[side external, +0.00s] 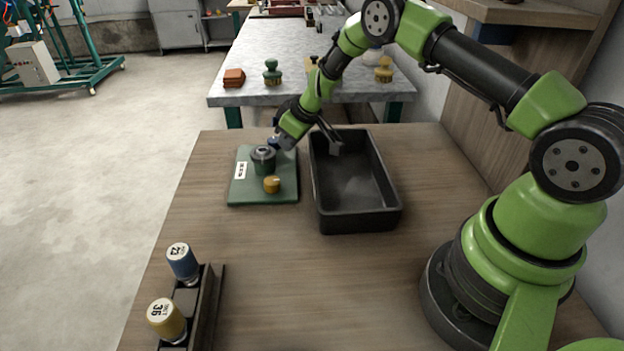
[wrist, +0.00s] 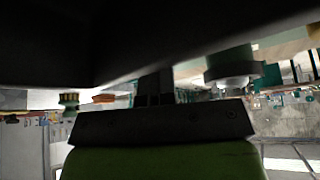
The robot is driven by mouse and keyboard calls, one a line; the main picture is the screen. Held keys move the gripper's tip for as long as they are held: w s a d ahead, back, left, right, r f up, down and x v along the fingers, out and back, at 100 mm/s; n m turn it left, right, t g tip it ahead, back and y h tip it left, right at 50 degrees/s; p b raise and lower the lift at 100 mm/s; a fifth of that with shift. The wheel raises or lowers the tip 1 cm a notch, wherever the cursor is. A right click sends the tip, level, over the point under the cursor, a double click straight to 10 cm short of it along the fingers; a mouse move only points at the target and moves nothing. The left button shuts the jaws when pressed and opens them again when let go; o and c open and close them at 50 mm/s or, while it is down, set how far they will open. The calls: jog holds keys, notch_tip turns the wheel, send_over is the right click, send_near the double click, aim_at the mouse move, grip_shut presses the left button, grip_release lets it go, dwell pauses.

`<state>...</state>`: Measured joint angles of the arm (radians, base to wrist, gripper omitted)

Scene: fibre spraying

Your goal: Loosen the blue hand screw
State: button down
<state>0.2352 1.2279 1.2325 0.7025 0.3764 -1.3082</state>
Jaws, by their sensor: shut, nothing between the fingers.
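A green base plate (side external: 236,190) lies on the wooden table, with a dark green round fixture (side external: 263,165) topped by a grey ring. A small blue part (side external: 273,141), apparently the blue hand screw, shows at the far side of the fixture, beside my gripper. A yellow knob (side external: 272,185) stands at the plate's near side. My gripper (side external: 284,141) is tilted, just above and right of the fixture, shut and empty. Whether it touches the blue part cannot be told. The wrist view is dark; my gripper (wrist: 155,88) shows there beside a green cylinder (wrist: 230,65).
A black open bin (side external: 358,190) stands right of the plate, close to my gripper, and looks empty. The table between rack and bin is clear. A grey table (side external: 290,55) stands behind.

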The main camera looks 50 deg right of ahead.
jog(key=shift+f, duration=0.2)
dwell(0.5)
jog(key=shift+w+d, duration=0.15)
jog(key=shift+d, duration=0.35)
jog(key=shift+s+d, duration=0.15)
jog(key=shift+s, duration=0.3)
jog(key=shift+r, duration=3.1)
